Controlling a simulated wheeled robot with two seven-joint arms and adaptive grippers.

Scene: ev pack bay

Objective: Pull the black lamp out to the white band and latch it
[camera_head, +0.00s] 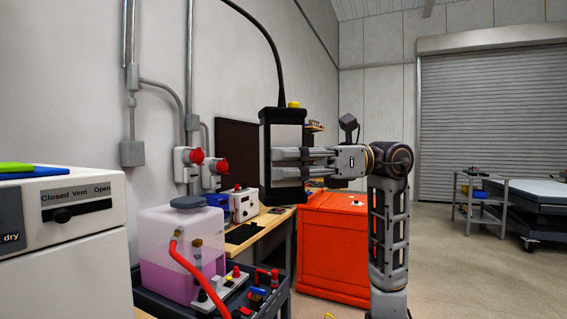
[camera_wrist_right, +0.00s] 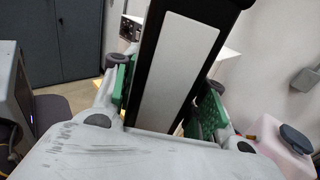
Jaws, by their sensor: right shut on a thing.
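The black lamp (camera_head: 268,135) hangs upright on a black cable (camera_head: 262,32) that curves up and left out of the head view. It has a pale panel on its side and a yellow piece on top. My right gripper (camera_head: 290,163) comes in from the right and is shut on the lamp's body. In the right wrist view the lamp (camera_wrist_right: 178,62) stands between the green-padded fingers of the gripper (camera_wrist_right: 163,105). I see no white band on the visible cable. My left gripper is out of view.
A workbench (camera_head: 262,224) runs along the left wall. An orange crate (camera_head: 335,245) is behind my right arm. A table (camera_head: 538,192) stands far right; the floor between is clear.

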